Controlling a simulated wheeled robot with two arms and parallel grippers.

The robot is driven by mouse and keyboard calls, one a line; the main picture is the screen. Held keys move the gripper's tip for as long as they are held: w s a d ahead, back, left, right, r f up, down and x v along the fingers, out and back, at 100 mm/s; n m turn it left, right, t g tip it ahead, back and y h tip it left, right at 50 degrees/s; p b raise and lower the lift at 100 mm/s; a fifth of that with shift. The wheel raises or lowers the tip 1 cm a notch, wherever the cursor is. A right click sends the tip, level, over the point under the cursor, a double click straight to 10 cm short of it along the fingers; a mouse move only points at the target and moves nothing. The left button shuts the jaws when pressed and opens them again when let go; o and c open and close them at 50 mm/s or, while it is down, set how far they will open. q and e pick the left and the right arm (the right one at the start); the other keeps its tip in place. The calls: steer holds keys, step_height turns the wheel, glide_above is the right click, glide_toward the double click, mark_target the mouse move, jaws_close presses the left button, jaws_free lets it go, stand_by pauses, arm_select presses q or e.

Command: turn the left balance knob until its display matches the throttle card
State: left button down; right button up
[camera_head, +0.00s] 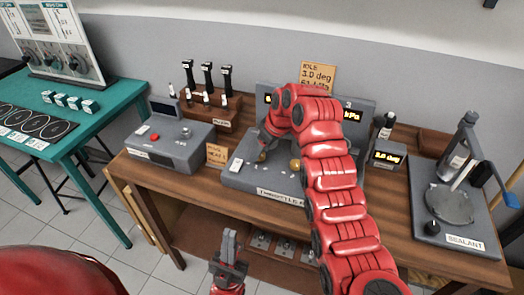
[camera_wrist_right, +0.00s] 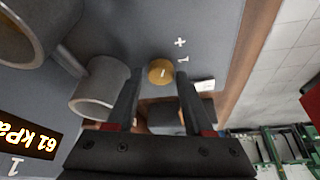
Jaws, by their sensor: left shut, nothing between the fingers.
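The throttle rig (camera_head: 233,180) stands mid-bench in the head view, largely covered by my right arm. The throttle card (camera_head: 318,73) behind it reads IDLE, 3.0 deg, 61 kPa. In the right wrist view, the left balance knob (camera_wrist_right: 161,72) is a brass disc marked 1 beside it. My right gripper (camera_wrist_right: 158,92) is open, its fingers either side of the knob in that view; I cannot tell if they touch it. Display 1 (camera_wrist_right: 30,135) reads 61 kPa, upside down there. A second brass knob (camera_head: 295,163) shows beside my arm. My left gripper (camera_head: 229,246) is shut and empty before the bench.
Metal cylinders (camera_wrist_right: 100,88) stand near the knob. A small display box (camera_head: 388,155) reads 3.0 deg. A grey tester (camera_head: 170,140) and another card (camera_head: 216,153) are left of the rig. The sealant station (camera_head: 450,215) is right. A teal table (camera_head: 75,125) stands far left.

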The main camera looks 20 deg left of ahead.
steer(key=shift+o, duration=1.2)
steer(key=shift+d+r, duration=0.15)
steer(key=shift+r, duration=0.25)
steer(key=b+v, duration=0.1)
steer(key=v, duration=1.5)
steer(key=shift+r, duration=0.25)
steer(key=shift+s+d+f, duration=0.1)
